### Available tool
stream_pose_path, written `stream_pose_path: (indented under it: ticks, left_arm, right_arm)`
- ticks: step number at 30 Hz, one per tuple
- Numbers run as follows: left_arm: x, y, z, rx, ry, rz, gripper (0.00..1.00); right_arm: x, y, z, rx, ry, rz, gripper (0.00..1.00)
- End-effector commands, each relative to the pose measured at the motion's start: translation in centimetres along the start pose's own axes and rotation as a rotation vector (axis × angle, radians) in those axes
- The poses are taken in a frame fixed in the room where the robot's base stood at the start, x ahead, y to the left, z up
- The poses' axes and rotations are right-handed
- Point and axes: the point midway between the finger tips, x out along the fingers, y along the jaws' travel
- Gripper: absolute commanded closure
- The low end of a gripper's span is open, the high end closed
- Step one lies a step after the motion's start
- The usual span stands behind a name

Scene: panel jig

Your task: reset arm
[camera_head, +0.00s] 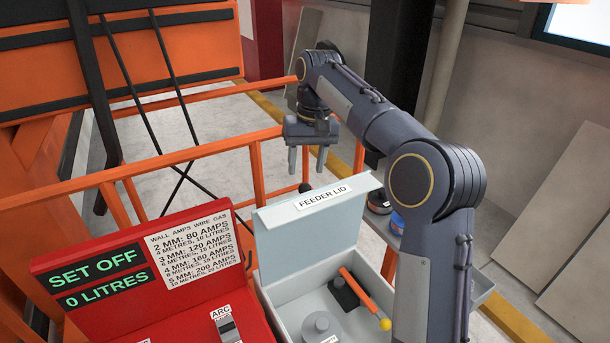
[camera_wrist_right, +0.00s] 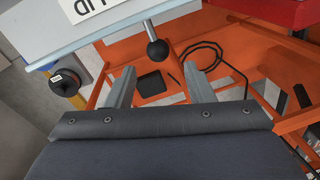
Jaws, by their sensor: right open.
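My right gripper (camera_head: 307,160) hangs in the air above and behind the open feeder lid (camera_head: 325,222), with its fingers pointing down. It is open and empty; in the right wrist view the two fingers (camera_wrist_right: 158,92) stand apart with nothing between them. A dark ball knob on a short stem (camera_wrist_right: 157,50) at the lid's edge shows just beyond the fingertips, apart from them. My right arm comes up from the lower right and bends over to the left. My left gripper is not in view.
A red welder panel (camera_head: 150,270) reads "SET OFF" and "0 LITRES". The grey feeder box (camera_head: 290,290) holds an orange lever with a yellow tip (camera_head: 362,292). Orange rails (camera_head: 190,155) run behind. Grey boards (camera_head: 560,190) lean at right.

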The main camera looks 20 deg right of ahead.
Motion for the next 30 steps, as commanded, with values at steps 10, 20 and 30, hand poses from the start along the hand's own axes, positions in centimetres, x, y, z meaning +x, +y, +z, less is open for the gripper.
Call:
stream_pose_path:
  ticks: [10, 20, 30]
  left_arm:
    - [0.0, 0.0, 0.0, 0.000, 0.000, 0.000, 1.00]
    - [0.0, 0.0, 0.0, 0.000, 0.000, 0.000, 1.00]
    - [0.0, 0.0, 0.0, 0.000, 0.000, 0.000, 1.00]
  right_arm:
    - [-0.4, 0.0, 0.0, 0.000, -0.001, 0.000, 0.52]
    - [-1.1, 0.4, 1.3, -0.009, 0.019, -0.015, 0.52]
    - [-1.8, 2.1, 14.1, -0.076, 0.190, -0.142, 0.52]
